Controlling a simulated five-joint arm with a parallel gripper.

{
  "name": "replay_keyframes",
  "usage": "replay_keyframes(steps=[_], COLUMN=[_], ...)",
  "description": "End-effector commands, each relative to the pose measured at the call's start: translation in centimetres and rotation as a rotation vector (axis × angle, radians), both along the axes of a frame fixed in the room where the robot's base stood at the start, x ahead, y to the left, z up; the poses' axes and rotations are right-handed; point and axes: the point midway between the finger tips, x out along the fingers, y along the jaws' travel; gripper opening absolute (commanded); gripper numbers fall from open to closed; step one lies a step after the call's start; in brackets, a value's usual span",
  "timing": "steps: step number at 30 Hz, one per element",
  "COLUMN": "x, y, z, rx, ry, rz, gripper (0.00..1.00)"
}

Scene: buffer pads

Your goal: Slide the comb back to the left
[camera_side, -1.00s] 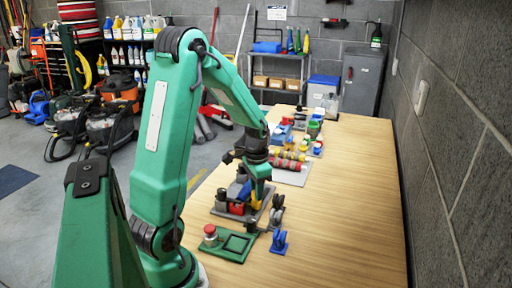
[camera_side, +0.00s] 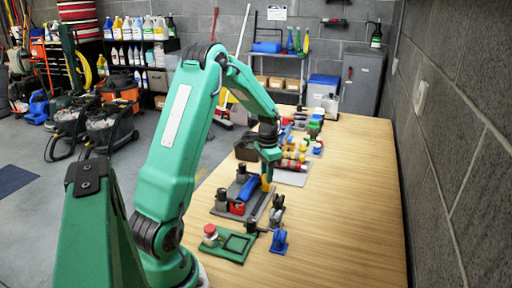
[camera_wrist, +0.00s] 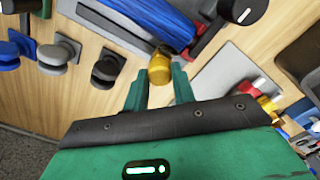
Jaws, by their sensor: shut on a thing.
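On a dark grey plate (camera_side: 262,204), a blue ribbed piece (camera_side: 251,188) carries a yellow knob (camera_side: 266,184) at its end. This blue piece looks like the comb, though I cannot be sure. In the wrist view the blue piece (camera_wrist: 150,20) lies at the top, with the yellow knob (camera_wrist: 160,66) at the fingertips. My gripper (camera_side: 266,172) is shut on the yellow knob, and it also shows in the wrist view (camera_wrist: 159,88). The blue piece's far end is cut off in the wrist view.
A green base with a red button (camera_side: 210,229) stands nearest the camera. The table's right side is clear.

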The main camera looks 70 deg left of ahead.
Motion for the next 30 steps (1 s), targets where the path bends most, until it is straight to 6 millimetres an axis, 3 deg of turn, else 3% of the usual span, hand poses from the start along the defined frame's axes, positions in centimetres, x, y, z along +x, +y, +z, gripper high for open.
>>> replay_keyframes(steps=[4,5,8,20,30], x=[0.5,0.5,0.4,0.3,0.3], y=[0.4,0.4,0.4,0.3,0.3], z=[0.1,0.1,0.1,0.4,3.9], rx=[0.013,0.012,0.011,0.008,0.010], ry=[-0.018,-0.017,-0.015,-0.011,-0.014], rz=[0.002,0.002,0.002,0.002,0.002], gripper=[0.00,0.32,0.48,0.48,0.48])
